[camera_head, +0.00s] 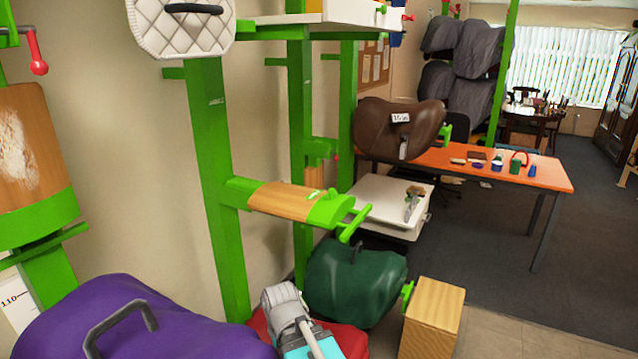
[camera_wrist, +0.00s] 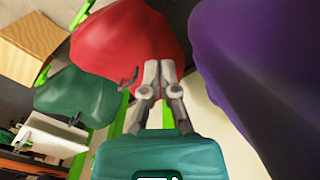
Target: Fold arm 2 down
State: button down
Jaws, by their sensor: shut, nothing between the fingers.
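A wooden arm with green ends (camera_head: 285,200) sticks out level from a green upright post (camera_head: 215,190) in the head view. It is bare and has a green bar at its free end. I see no number on it, so I cannot tell whether it is arm 2. My gripper (camera_wrist: 158,66) is shut and empty in the wrist view, its fingers in front of a red covered saddle (camera_wrist: 125,40). In the head view my grey and teal arm shows at the bottom middle, below the wooden arm and apart from it. The fingertips cannot be made out there.
A purple covered saddle (camera_head: 140,320) fills the lower left. A green covered saddle (camera_head: 355,280) and a wooden box (camera_head: 433,315) stand right of my arm. A brown saddle (camera_head: 398,130) hangs behind, near an orange table (camera_head: 500,167). Open floor lies at right.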

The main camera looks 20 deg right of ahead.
jog(key=shift+d, duration=0.2)
jog(key=w+d+r+m+t+h+p, duration=0.1)
jog(key=w+d+r+m+h+p, duration=0.1)
jog(key=w+r+p, duration=0.5)
jog(key=w+d+r+m+t+h+p, duration=0.2)
jog(key=w+d+r+h+p, duration=0.3)
jog(key=r+p, duration=0.9)
jog(key=w+d+r+m+t+h+p, duration=0.1)
jog(key=w+d+r+m+h+p, duration=0.2)
jog(key=r, duration=1.6)
jog(key=w+d+m+p, duration=0.1)
jog(key=w+d+p, duration=0.2)
jog(key=w+p, duration=0.4)
jog(key=shift+w+r+h+p, duration=0.3)
jog(key=shift+w+h+p, duration=0.1)
jog(key=shift+w, duration=0.05)
jog(key=shift+f, duration=0.1)
